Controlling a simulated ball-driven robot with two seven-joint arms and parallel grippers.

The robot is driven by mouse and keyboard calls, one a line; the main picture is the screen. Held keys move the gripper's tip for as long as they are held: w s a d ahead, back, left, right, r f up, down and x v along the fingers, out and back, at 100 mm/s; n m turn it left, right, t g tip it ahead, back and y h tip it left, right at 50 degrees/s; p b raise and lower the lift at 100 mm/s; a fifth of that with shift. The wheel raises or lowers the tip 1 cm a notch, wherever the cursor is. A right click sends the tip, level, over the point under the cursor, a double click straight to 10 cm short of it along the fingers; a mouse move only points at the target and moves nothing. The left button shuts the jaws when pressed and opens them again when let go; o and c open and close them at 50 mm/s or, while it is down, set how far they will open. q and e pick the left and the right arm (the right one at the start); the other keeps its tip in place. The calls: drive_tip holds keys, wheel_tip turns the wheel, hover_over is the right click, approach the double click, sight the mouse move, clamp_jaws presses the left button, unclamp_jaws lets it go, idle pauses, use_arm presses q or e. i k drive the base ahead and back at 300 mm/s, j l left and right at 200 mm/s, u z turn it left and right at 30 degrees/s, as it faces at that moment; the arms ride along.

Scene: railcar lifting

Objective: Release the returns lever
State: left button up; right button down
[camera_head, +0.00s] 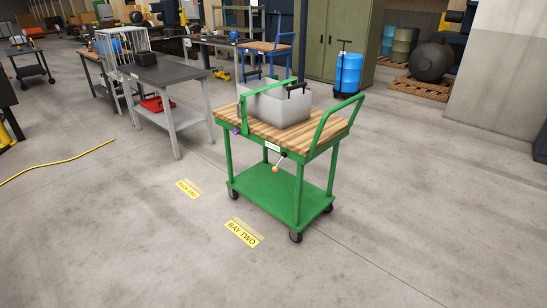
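A green cart (267,188) with a wooden top stands in the middle of the head view. A short metal lever with an orange knob (275,169) hangs at a slant below its top edge on the near side. A small white label (272,147) sits just above the lever; its wording is too small to read. A small purple part (236,131) shows at the cart's left corner. I cannot tell whether this lever is the returns lever. Neither of my grippers is in view.
A grey bin (285,108) with a black handle sits on the cart. A floor marking reading BAY TWO (243,232) lies in front. A dark-topped table (165,72) stands at left, and a yellow cable (60,165) crosses the floor. The near floor is clear.

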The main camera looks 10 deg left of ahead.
sight(275, 169)
drive_tip(key=i+l+u, duration=0.25)
drive_tip(key=i+u, duration=0.15)
drive_tip(key=i, duration=0.15)
drive_tip(key=i+l+u, duration=0.4)
drive_tip(key=i+j, duration=0.05)
drive_tip(key=i, duration=0.05)
